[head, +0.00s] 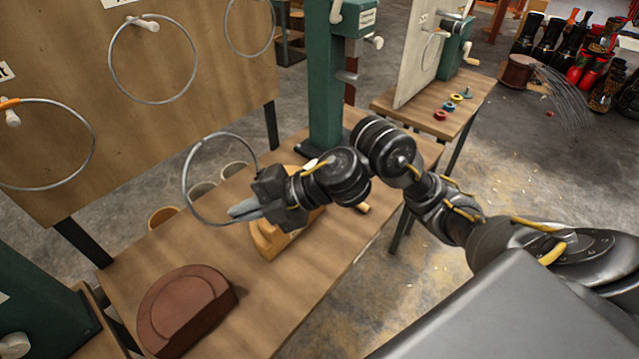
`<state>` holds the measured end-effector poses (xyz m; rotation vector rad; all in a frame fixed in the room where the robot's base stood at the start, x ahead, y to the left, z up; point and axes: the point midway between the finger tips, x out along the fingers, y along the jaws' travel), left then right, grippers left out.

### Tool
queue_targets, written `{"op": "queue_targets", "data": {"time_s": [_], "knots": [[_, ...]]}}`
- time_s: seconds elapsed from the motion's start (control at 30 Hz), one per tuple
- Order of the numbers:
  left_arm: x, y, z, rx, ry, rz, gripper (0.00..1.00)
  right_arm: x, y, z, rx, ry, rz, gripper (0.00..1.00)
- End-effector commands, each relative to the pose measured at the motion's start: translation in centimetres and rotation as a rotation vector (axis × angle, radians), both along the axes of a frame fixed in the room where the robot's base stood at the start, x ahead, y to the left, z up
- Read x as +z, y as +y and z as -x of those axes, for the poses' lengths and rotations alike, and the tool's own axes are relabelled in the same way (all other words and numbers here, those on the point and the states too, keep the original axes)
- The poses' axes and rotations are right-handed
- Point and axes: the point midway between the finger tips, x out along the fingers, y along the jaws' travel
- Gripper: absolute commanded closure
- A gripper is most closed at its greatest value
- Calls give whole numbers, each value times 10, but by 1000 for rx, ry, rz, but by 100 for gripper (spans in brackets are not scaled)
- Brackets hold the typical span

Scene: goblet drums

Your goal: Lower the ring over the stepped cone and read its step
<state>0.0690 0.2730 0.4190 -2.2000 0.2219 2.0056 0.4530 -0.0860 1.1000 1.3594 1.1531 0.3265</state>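My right gripper (246,208) reaches in from the right over the wooden table. Its fingers are closed on a thin grey metal ring (186,178), which it holds tilted nearly upright above the table. A light wooden piece (268,243) stands below and behind this gripper and is partly hidden by it; I cannot tell whether it is the stepped cone. A reddish-brown rounded block with a step in it (178,304) lies near the table's left front. The ring is apart from both. My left gripper is out of view.
A green column (325,85) stands at the table's far end. The table front is mostly clear.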

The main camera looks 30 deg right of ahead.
Motion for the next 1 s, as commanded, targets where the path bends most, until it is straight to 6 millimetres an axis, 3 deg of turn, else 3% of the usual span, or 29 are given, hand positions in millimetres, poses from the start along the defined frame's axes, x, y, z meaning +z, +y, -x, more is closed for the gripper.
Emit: {"op": "queue_targets", "data": {"time_s": [0.1, 0.23, 0.5, 0.63, 0.8, 1.0], "knots": [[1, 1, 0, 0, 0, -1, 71, 13, 23, 7, 97, 82, 66, 100], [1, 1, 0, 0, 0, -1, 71, 15, 36, 17, 158, 187, 145, 100], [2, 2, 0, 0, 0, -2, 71, 5, 37, 31, 152, 446, 332, 100], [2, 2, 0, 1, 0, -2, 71, -5, 12, 31, 39, 631, 414, 100], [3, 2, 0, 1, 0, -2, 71, -12, -44, 24, -203, 904, 430, 100], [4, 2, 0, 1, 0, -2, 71, -4, -107, 18, -458, 1127, 342, 100]]}}
